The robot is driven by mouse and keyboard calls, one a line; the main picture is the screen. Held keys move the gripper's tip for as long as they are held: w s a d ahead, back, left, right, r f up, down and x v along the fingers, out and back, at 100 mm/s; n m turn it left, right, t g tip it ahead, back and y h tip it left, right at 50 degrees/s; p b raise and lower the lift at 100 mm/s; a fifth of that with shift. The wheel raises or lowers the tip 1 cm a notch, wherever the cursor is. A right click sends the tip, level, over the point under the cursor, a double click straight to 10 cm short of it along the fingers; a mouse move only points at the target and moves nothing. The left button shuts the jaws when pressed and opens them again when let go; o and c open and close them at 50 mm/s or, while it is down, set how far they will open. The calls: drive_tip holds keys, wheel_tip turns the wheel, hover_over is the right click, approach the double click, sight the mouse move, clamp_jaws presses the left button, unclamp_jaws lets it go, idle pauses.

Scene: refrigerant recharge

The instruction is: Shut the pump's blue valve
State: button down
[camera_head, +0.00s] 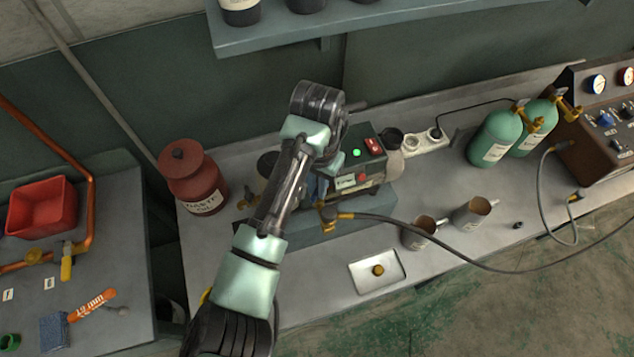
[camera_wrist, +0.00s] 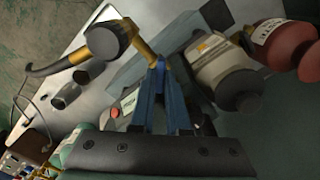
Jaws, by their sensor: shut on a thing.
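The pump (camera_head: 360,168) stands on the bench, with a lit green lamp and a red switch on top. A brass fitting (camera_head: 327,213) on its front side carries a black hose; it also shows in the wrist view (camera_wrist: 143,47). My gripper (camera_wrist: 160,66) has its blue fingers closed together at this fitting. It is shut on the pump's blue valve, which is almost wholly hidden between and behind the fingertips. In the head view my arm covers much of the pump's left part and the gripper.
A red waste can (camera_head: 193,180) stands left of the pump. The hose (camera_head: 450,262) runs right past two metal cups (camera_head: 420,232) and a small tray (camera_head: 377,270). Green cylinders (camera_head: 495,138) and a gauge panel (camera_head: 605,125) stand at the right. A shelf (camera_head: 300,30) hangs above.

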drive_tip(key=shift+m, duration=1.5)
drive_tip(key=shift+m, duration=0.5)
drive_tip(key=shift+m+p, duration=0.35)
drive_tip(key=shift+m, duration=0.65)
drive_tip(key=shift+m, duration=1.2)
drive_tip(key=c, duration=0.8)
unclamp_jaws()
